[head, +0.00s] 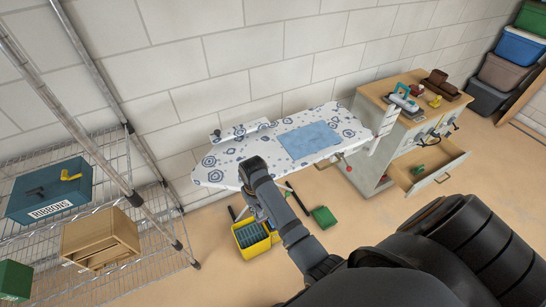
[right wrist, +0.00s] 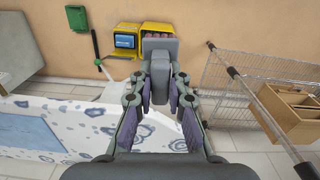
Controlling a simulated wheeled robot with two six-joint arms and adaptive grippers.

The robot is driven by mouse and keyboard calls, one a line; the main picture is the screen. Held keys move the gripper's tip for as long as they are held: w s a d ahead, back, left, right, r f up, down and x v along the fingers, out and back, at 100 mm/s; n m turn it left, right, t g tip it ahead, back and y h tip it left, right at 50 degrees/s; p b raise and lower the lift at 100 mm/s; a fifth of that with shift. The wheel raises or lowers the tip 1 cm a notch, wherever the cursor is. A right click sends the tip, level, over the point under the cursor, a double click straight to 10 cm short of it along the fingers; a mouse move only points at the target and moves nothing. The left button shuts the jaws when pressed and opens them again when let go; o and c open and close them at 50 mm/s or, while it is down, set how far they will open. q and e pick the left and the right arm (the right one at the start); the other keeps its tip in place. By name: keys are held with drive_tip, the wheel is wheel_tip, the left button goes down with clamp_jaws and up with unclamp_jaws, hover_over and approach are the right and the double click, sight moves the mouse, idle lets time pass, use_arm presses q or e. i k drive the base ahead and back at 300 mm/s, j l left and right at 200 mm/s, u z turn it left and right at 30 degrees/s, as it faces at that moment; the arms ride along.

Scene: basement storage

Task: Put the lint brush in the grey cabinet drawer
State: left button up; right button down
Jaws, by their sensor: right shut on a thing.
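In the right wrist view, the fingers of my right gripper (right wrist: 160,85) are closed on both sides of the grey brush (right wrist: 160,50). The grey cabinet (head: 372,168) stands at the right with a wooden top. My left gripper is not in view.
The patterned ironing board (head: 235,155) lies between my right gripper and the cabinet. A wire shelf (head: 125,215) stands left.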

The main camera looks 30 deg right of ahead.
sight(427, 162)
drive_tip(key=l, duration=1.45)
drive_tip(key=k+l+z, duration=0.15)
drive_tip(key=l, duration=1.35)
drive_tip(key=i+l, duration=0.1)
drive_tip(key=l, duration=1.35)
drive_tip(key=l+z, duration=0.15)
drive_tip(key=l, duration=1.3)
drive_tip(key=i+l, duration=0.1)
drive_tip(key=i, duration=0.2)
drive_tip(key=i+l, duration=0.1)
drive_tip(key=i, duration=0.15)
